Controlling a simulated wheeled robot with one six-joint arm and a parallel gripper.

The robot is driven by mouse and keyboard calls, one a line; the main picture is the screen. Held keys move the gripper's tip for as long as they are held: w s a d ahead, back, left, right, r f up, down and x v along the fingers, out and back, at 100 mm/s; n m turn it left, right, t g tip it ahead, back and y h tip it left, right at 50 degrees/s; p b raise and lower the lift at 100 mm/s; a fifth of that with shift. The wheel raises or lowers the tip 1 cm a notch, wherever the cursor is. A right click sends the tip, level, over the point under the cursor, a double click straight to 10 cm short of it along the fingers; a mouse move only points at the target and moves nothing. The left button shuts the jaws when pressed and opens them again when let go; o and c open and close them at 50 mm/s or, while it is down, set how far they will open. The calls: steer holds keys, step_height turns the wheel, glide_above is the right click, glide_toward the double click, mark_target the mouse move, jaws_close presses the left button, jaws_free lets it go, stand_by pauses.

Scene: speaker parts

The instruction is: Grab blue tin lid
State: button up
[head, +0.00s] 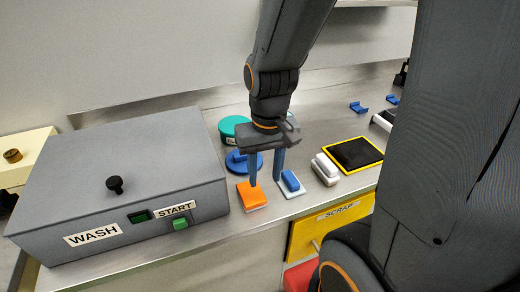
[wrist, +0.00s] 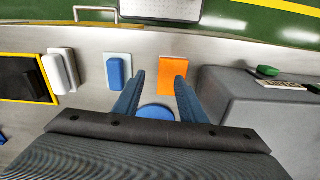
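The blue tin lid (head: 237,166) is a round blue disc with a raised grip. It lies on the steel bench beside the grey wash box, in front of a teal round tin (head: 233,126). In the wrist view the blue lid (wrist: 157,113) shows below and between the fingers, its near part hidden by my gripper body. My gripper (head: 265,182) points down with its two blue fingers apart and nothing between them. In the head view one finger overlaps the right part of the lid; I cannot tell the height gap. The gripper also shows in the wrist view (wrist: 159,78).
The wash box (head: 130,190) stands close on the left. An orange block (head: 251,196), a blue block on a pale plate (head: 290,182) and a white block (head: 325,168) line the front edge. A yellow-framed black pad (head: 354,153) lies right. A yellow scrap bin (head: 310,235) is below.

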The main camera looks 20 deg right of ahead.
steer(key=w+d+m+y+p, duration=0.2)
steer(key=w+m, duration=0.6)
steer(key=w, duration=0.1)
steer(key=m+y+p, duration=0.1)
steer(key=m+y, duration=0.1)
steer(key=m, duration=0.7)
glide_toward(244, 158)
steer(key=shift+w+d+f+g+p, duration=0.1)
steer(key=shift+w+f+g+p, duration=0.2)
steer(key=shift+w+f, duration=0.5)
steer(key=p+x, duration=0.1)
steer(key=x, duration=0.4)
steer(key=shift+s+a+r+p, duration=0.1)
steer(key=shift+a+r+p, duration=0.05)
steer(key=shift+a+p, duration=0.25)
steer(key=shift+a+f, duration=0.1)
steer(key=shift+f, duration=0.4)
jaws_close()
steer(key=shift+r, duration=0.1)
